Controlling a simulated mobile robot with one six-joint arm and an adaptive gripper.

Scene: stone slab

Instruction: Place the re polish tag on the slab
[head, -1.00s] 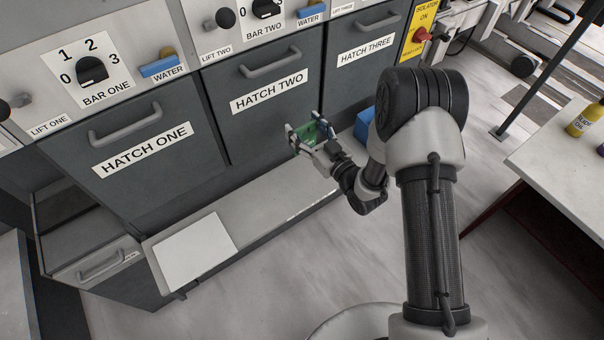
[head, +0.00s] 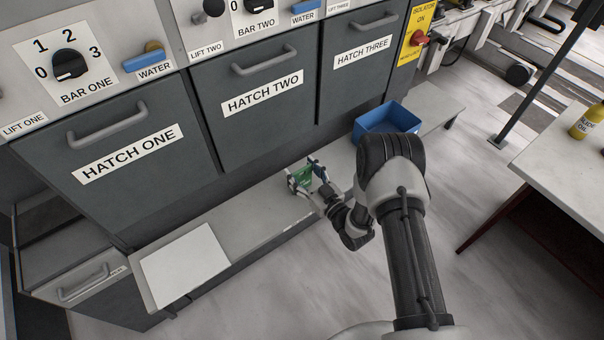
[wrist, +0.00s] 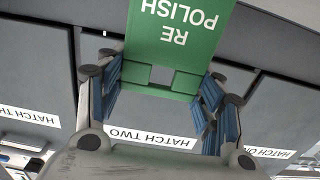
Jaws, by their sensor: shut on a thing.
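The green re polish tag (head: 302,176) is held in my gripper (head: 304,173) above the grey ledge, in front of hatch two. In the wrist view the tag (wrist: 178,30) shows its white lettering upside down, and its narrower end lies between the blue-padded fingers of my gripper (wrist: 160,88). My gripper is shut on the tag. A pale, flat, square slab (head: 185,265) lies on the ledge to the left of my gripper, well apart from the tag. Its top is bare.
The grey ledge (head: 250,215) runs below hatch one, hatch two and hatch three. An open blue bin (head: 388,120) stands on it to the right. The ledge between slab and gripper is clear. A pale table (head: 565,165) with a yellow bottle (head: 588,122) stands at the right.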

